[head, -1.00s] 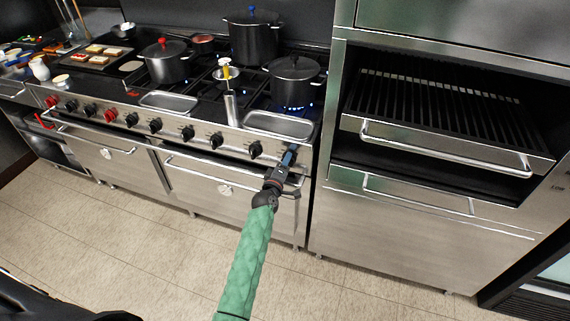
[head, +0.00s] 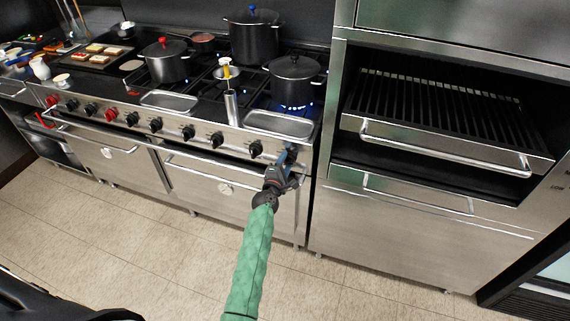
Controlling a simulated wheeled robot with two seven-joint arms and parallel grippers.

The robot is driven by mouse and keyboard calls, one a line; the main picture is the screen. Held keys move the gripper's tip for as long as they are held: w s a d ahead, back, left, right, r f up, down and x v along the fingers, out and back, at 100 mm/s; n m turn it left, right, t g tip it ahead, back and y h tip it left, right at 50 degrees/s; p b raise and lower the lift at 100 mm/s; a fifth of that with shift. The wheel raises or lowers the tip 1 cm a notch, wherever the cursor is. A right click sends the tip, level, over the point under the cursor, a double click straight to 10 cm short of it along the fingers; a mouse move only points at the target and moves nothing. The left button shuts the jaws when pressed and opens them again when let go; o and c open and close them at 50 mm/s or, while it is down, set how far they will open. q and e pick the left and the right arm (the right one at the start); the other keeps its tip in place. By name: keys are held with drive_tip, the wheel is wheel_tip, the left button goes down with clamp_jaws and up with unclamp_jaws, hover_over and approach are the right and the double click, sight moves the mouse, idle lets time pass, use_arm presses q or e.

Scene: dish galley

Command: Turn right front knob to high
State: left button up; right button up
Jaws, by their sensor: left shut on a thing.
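The steel range carries a row of knobs along its front panel (head: 236,141). My left gripper (head: 288,158), on the green-sleeved arm, is at the right end of this panel. It is shut on the right front knob, which the jaws hide, so its pointer cannot be read. The black knob (head: 256,149) just left of the gripper is free. A lidded black pot (head: 296,82) stands on the right front burner, with blue flames at its base. My right gripper is not in view.
An oven door handle (head: 215,175) runs below the knobs, close to my gripper. A steel cabinet with a grill rack (head: 440,115) and protruding handle stands to the right. A steel tray (head: 280,123) lies above the panel. The floor (head: 150,240) in front is clear.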

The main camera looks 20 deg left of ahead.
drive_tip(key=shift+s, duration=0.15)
use_arm(q)
drive_tip(key=o, duration=0.9)
drive_tip(key=shift+o, duration=0.4)
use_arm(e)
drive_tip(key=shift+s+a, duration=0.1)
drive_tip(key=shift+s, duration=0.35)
use_arm(q)
drive_tip(key=shift+s, duration=0.1)
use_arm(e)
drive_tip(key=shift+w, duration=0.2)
use_arm(q)
drive_tip(key=shift+s, duration=0.25)
drive_tip(key=s, duration=0.7)
drive_tip(key=shift+a+p, duration=0.15)
drive_tip(key=shift+p, duration=0.3)
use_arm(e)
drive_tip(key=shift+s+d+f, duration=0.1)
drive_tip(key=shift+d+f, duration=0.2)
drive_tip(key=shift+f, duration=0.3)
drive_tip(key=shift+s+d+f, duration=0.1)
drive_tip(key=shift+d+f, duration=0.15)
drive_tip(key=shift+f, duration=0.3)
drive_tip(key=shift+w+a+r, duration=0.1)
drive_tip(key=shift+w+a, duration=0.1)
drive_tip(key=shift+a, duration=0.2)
